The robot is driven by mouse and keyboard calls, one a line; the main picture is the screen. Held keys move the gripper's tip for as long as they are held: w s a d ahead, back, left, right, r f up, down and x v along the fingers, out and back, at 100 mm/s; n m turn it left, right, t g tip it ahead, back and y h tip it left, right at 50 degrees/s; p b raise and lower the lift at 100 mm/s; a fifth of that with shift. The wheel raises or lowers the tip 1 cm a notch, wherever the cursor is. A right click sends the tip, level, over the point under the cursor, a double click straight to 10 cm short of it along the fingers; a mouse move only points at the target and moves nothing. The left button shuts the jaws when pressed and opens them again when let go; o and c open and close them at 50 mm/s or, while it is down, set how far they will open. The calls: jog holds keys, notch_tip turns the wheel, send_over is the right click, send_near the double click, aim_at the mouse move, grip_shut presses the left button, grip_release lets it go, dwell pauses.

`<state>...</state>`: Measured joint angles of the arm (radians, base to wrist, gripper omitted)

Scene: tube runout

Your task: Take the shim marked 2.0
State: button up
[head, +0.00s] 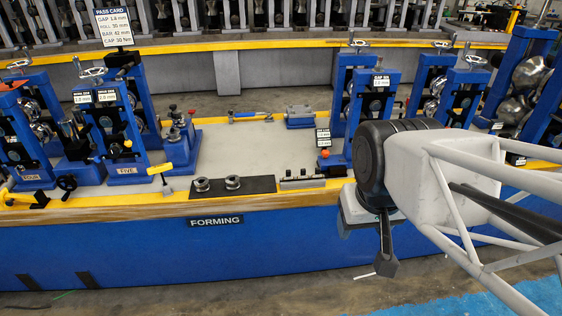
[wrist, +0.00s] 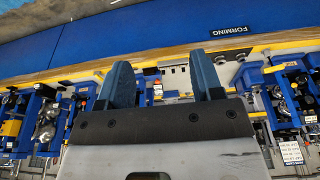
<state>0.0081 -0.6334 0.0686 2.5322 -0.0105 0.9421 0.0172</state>
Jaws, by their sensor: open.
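I cannot make out a shim marked 2.0 in either view; the markings on small parts are too small to read. My gripper (head: 386,262) hangs in front of the bench, right of the rack and lower in the picture. In the wrist view, the two blue-grey fingers of my gripper (wrist: 164,80) are apart with nothing held between them.
Two metal rings (head: 217,184) sit on a dark mat left of the rack. Blue roll stands (head: 120,135) line both sides. The pale bench plate (head: 240,150) is mostly clear. A pass card (head: 113,26) stands at upper left.

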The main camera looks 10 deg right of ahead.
jog(key=shift+c, duration=0.9)
